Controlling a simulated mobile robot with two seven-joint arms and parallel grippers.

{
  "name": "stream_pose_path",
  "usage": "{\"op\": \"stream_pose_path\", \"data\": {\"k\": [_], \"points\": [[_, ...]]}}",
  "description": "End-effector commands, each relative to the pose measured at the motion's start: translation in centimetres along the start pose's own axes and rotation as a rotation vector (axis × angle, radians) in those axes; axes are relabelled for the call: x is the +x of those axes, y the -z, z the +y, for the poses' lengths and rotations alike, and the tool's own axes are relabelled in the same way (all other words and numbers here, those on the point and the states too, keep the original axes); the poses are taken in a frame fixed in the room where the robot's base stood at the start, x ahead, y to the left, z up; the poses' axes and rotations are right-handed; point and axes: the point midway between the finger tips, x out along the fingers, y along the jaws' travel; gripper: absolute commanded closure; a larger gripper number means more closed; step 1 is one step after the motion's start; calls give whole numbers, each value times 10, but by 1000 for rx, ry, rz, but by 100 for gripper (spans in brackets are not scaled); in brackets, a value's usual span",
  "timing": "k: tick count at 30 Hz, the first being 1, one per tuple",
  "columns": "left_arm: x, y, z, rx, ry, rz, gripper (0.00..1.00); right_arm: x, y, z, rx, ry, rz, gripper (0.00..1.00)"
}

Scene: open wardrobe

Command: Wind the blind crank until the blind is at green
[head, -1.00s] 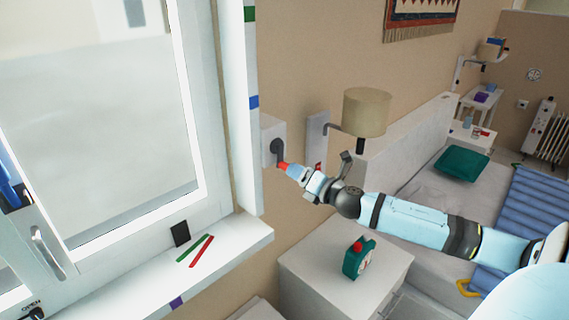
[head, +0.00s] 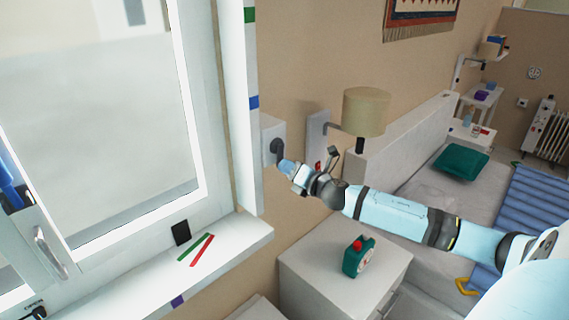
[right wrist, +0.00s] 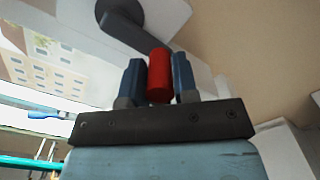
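The blind crank is a dark arm (head: 277,150) on a pale box (head: 268,128) fixed to the wall right of the window. Its red handle (right wrist: 159,76) shows in the right wrist view, between the two blue fingers of my right gripper (right wrist: 159,80), which look closed against its sides. In the head view my right gripper (head: 287,166) covers the handle. The window edge strip bears a green mark (head: 250,14) near the top and a blue mark (head: 253,102) lower down. I cannot make out the blind's lower edge. My left gripper is not in view.
A lamp (head: 366,111) stands out from the wall just right of the crank. A nightstand (head: 325,290) with a green bottle (head: 358,257) is below my right arm. Red and green sticks (head: 200,250) lie on the windowsill (head: 240,237). A bed is behind.

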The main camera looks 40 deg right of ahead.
Motion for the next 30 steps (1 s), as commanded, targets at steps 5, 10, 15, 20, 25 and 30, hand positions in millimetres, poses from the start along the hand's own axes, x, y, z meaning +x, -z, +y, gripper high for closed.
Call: {"op": "stream_pose_path", "data": {"k": [5,10,15,20,25,30], "points": [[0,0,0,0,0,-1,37,0,0,0,0,0,0,77],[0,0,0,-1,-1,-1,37,0,0,0,0,0,0,77],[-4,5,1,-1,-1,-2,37,0,2,8,0,-1,0,77],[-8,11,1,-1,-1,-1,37,0,7,19,0,-2,0,77],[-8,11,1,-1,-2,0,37,0,10,19,-1,-1,-1,77],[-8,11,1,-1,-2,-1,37,0,9,19,-1,-1,-1,77]]}}
